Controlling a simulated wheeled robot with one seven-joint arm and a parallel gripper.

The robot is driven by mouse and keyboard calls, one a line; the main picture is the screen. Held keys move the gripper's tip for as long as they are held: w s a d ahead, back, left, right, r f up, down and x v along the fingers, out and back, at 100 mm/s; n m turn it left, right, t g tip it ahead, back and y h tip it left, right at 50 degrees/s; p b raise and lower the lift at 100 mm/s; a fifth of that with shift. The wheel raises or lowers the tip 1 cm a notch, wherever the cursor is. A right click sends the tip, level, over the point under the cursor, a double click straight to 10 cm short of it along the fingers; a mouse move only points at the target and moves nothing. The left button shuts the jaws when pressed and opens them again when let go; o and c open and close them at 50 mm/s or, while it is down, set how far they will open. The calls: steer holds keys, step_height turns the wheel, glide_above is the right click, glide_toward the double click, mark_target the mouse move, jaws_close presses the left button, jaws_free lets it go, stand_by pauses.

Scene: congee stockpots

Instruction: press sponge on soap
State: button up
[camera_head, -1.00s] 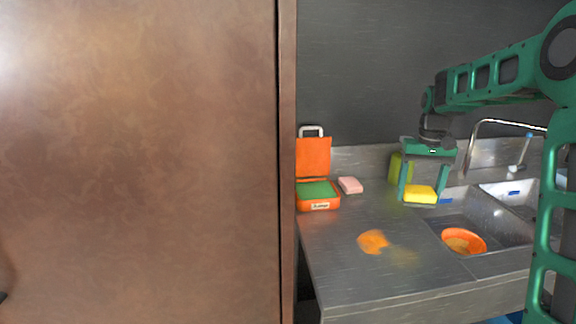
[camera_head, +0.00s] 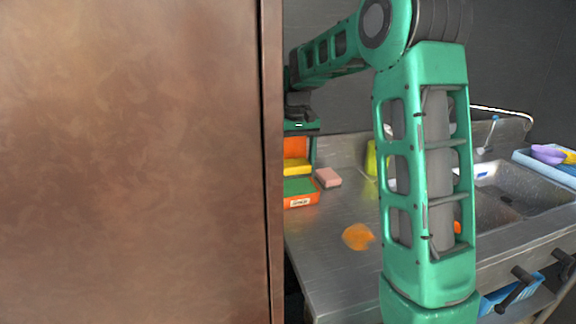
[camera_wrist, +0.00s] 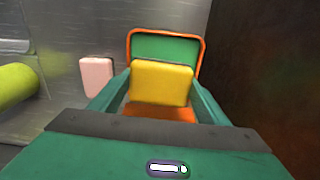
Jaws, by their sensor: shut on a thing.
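The yellow sponge (camera_head: 297,166) is held in my gripper (camera_wrist: 160,84), which is shut on it. In the wrist view the sponge (camera_wrist: 161,83) sits between the two green fingers. The wrist view shows the case (camera_wrist: 201,67) beyond the sponge, with the green pad (camera_wrist: 166,48) partly covered. The brown panel hides part of my gripper in the head view.
A pink block (camera_head: 328,177) lies right of the case. A yellow-green object (camera_head: 371,158) stands farther right. The tall brown panel (camera_head: 140,160) is close on the left. An orange patch (camera_head: 358,237) marks the counter; the sink (camera_head: 510,200) is at right.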

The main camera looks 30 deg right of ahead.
mark_target(293, 163)
steer(key=shift+a+f, duration=0.1)
steer(key=shift+a, duration=0.15)
steer(key=shift+f, duration=1.4)
steer(key=shift+f, duration=0.6)
stand_by(1.2)
steer(key=shift+r, duration=0.1)
steer(key=shift+r, duration=3.5)
steer(key=shift+f, duration=0.1)
